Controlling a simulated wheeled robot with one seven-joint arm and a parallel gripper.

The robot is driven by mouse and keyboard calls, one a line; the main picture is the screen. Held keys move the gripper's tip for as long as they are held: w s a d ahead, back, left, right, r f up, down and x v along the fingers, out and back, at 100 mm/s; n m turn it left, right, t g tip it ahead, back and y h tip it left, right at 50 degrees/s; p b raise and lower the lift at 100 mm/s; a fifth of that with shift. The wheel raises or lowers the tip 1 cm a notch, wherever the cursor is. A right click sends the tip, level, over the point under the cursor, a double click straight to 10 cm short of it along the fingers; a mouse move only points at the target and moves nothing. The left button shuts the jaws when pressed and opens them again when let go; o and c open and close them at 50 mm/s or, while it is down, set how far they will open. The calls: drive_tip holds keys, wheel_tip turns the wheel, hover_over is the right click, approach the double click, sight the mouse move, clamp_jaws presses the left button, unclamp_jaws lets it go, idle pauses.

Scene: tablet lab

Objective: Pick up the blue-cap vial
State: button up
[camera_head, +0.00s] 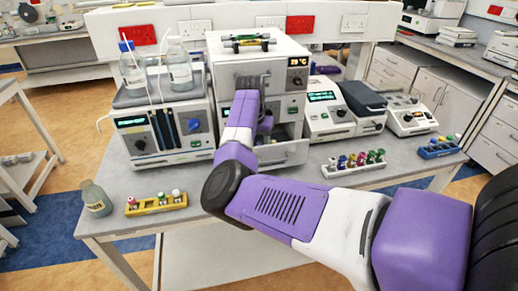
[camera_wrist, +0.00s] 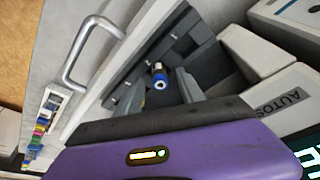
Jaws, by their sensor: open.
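The blue-cap vial (camera_wrist: 159,82) shows in the wrist view inside an open, dark grey drawer (camera_wrist: 134,88). I see its blue cap with a pale centre and a little yellow beside it. My gripper (camera_wrist: 157,90) is open, with one grey finger on each side of the vial in the picture. I cannot tell whether the fingers touch it or how far above it they are. In the head view my arm reaches to the drawer (camera_head: 290,153) of the white machine (camera_head: 228,66); the fingertips and vial are hidden there.
A drawer handle (camera_wrist: 68,72) and the drawer walls are close to my gripper. A white rack (camera_head: 352,172) of coloured vials, a yellow rack (camera_head: 155,206) and a blue rack (camera_head: 437,150) stand on the bench.

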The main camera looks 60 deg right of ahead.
drive_tip(key=c, duration=1)
clamp_jaws()
drive_tip(key=shift+r, duration=0.15)
